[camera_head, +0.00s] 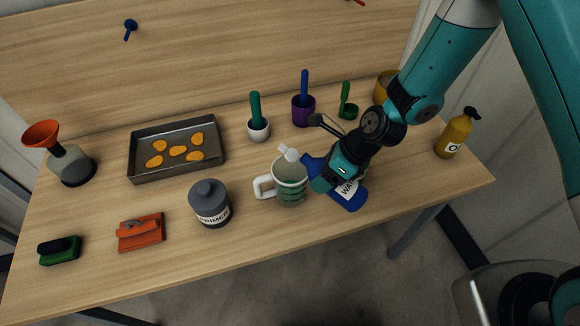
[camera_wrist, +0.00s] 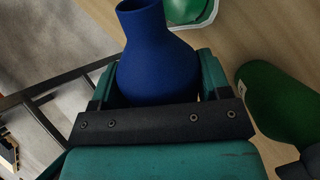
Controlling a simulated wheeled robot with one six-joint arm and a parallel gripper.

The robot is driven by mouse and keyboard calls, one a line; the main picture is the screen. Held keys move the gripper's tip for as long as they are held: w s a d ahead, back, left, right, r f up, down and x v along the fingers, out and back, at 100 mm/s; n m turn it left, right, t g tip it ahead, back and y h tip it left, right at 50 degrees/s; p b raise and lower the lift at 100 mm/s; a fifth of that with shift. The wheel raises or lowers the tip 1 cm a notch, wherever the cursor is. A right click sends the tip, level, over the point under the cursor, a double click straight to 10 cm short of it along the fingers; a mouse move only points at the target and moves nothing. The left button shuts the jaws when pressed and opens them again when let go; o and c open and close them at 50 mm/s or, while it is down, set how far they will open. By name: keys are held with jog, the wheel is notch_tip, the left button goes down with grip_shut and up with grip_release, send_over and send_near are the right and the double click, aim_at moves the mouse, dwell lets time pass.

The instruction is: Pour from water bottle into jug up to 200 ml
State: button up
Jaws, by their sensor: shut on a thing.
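The blue water bottle (camera_head: 353,200), with a partly hidden white label, is tilted. My gripper (camera_head: 328,177) is shut around the bottle's middle, which also shows blue in the wrist view (camera_wrist: 155,60). The jug (camera_head: 291,188) stands upright on the table, pale with green bands and a white handle on its left. It is just left of my gripper. I cannot see a stream, and the liquid level in the jug cannot be read.
A grey primer pot (camera_head: 211,205) stands close left of the jug. Behind are a white cup (camera_head: 259,132), a purple cup (camera_head: 303,112) and a baking tray (camera_head: 136,166). A yellow bottle (camera_head: 454,138) stands at the right. The table's front edge (camera_head: 250,253) has free room.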

jog(key=shift+f+g+h+p, duration=0.25)
jog(key=shift+g+h+p, duration=0.25)
jog(key=shift+h, duration=0.4)
dwell(0.7)
jog(key=shift+r+p, duration=0.3)
jog(key=shift+p, duration=0.25)
